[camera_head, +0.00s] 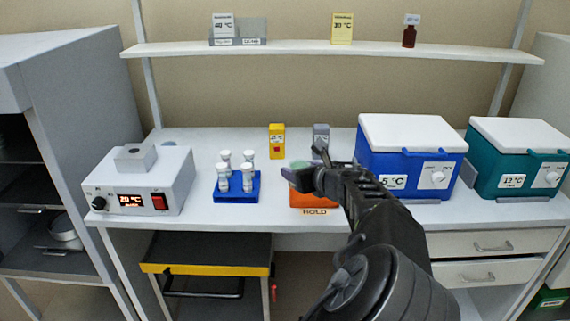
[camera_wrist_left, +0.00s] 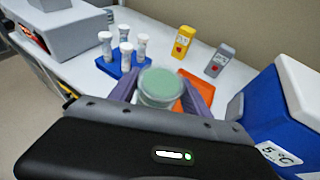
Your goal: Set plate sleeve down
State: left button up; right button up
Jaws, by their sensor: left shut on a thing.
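The plate sleeve (camera_wrist_left: 160,84), a round, clear-sided stack with a pale green top, sits between the fingers of my left gripper (camera_wrist_left: 163,94) in the left wrist view. My left gripper (camera_head: 309,172) is shut on it in the head view, over the orange HOLD mat (camera_head: 314,210) near the bench's front edge. Only a little green of the sleeve shows there. The orange mat also shows beyond the fingers in the wrist view (camera_wrist_left: 198,88), partly covered. The gap between sleeve and mat is hard to judge. My right gripper is not in view.
A blue rack (camera_head: 236,188) with several white-capped tubes stands left of the mat. A heater block box (camera_head: 145,182) is farther left. Yellow (camera_head: 277,142) and grey (camera_head: 321,134) boxes stand behind. Blue (camera_head: 405,150) and teal (camera_head: 515,160) coolers stand right.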

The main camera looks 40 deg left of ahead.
pick_arm(q)
jog(key=w+d+f+m+t+h, duration=0.3)
jog(key=d+f+m+h, duration=0.15)
jog(key=d, duration=0.25)
jog(key=w+d+f+m+t+h, duration=0.35)
jog(key=d+f, duration=0.25)
jog(key=d, duration=0.2)
jog(key=s+d+f+m+h, duration=0.4)
jog(key=s+d+f, duration=0.2)
jog(key=d+f, duration=0.2)
jog(key=shift+f+t, duration=0.35)
jog(key=shift+f, duration=0.1)
jog(key=shift+s, duration=0.1)
